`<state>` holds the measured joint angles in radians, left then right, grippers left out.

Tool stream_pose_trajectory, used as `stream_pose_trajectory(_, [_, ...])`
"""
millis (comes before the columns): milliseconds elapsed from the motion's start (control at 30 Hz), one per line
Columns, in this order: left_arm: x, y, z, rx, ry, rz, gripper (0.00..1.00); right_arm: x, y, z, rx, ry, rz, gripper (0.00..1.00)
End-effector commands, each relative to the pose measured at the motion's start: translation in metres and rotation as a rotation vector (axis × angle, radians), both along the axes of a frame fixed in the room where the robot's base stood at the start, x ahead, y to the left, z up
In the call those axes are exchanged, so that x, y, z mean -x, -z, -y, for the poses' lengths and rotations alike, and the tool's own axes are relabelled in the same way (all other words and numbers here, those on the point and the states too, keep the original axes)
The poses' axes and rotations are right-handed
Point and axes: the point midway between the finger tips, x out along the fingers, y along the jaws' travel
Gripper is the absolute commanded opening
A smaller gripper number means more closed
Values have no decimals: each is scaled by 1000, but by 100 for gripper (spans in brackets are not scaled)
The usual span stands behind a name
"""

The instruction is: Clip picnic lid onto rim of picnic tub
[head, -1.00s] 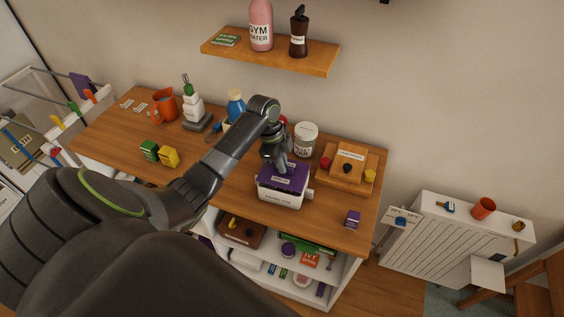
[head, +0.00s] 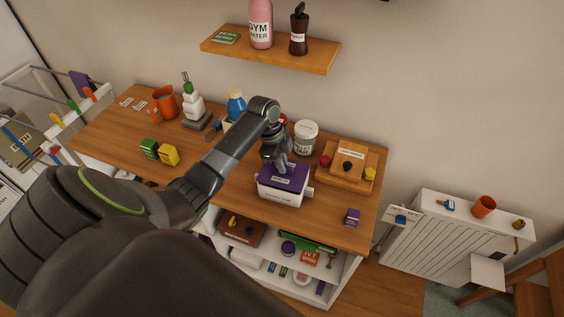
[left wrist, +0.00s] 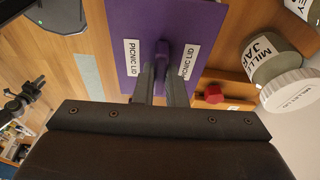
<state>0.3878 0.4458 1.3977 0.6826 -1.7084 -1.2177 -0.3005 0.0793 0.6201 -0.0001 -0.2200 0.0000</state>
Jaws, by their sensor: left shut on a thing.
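The white picnic tub (head: 281,196) stands on the wooden table near its front edge. The purple picnic lid (head: 292,180) lies over the tub's top; I cannot tell whether its edge is clipped down all round. My left gripper (head: 281,166) comes from above and is shut on the lid's raised purple handle. In the left wrist view the fingers (left wrist: 163,82) straddle this handle between two white labels on the lid (left wrist: 165,20). A dark jointed part at the left edge there looks like my right gripper (left wrist: 20,103); its jaws are not clear.
Behind the tub stands a white-labelled jar (head: 305,138). A wooden box (head: 346,167) with a red knob is to the right. A small purple box (head: 352,217) is at the front right. Yellow and green blocks (head: 159,152) lie left.

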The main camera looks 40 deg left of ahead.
Motion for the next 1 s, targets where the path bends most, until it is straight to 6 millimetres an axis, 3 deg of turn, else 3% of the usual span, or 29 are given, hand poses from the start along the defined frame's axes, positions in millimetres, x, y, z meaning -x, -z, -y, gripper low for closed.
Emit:
stream_pose_trajectory(633, [0,15,0,0,0,0,0,0,10,1,1,-1,1,33])
stream_pose_trajectory(667, [0,15,0,0,0,0,12,-1,10,1,1,-1,1,33])
stream_pose_trajectory(833, [0,14,0,0,0,0,34,-1,9,1,1,-1,1,33])
stream_pose_trajectory(1000, [0,14,0,0,0,0,36,-1,9,1,1,-1,1,33])
